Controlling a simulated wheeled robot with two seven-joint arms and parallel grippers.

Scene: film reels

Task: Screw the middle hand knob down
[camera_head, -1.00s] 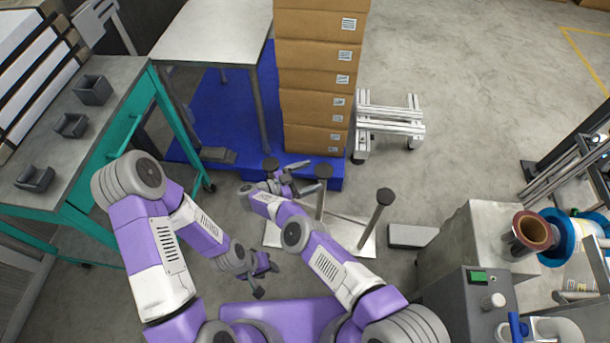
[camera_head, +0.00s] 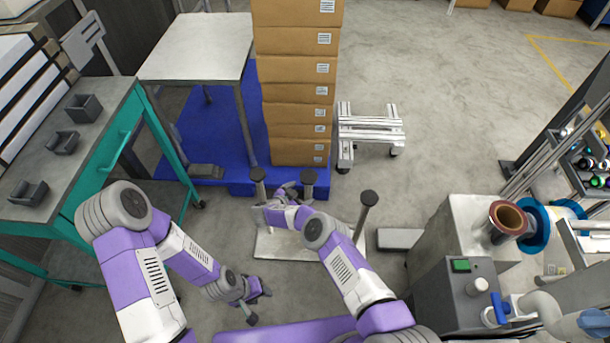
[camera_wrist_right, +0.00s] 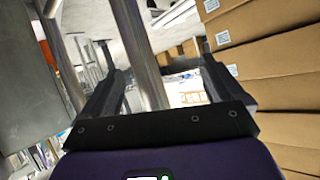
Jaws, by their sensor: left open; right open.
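A metal stand (camera_head: 275,245) on the floor carries three upright posts with dark round knobs on top. The middle knob (camera_head: 309,177) stands between the left knob (camera_head: 258,174) and the right knob (camera_head: 368,198). My right gripper (camera_head: 286,191) is between the left and middle posts, below knob height in the picture, partly hidden by its wrist. In the right wrist view my right gripper (camera_wrist_right: 160,80) is open, and a metal post (camera_wrist_right: 142,55) shows in the gap between its fingers. I cannot tell which post or whether they touch. My left gripper (camera_head: 257,297) is open and empty, away from the stand.
A tall stack of cardboard boxes (camera_head: 295,95) stands on a blue platform (camera_head: 200,130) behind the stand. A white slatted trolley (camera_head: 370,133) is right of the boxes. A teal bench (camera_head: 75,180) is at left; a machine (camera_head: 460,225) stands at right. Open floor lies beyond the trolley.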

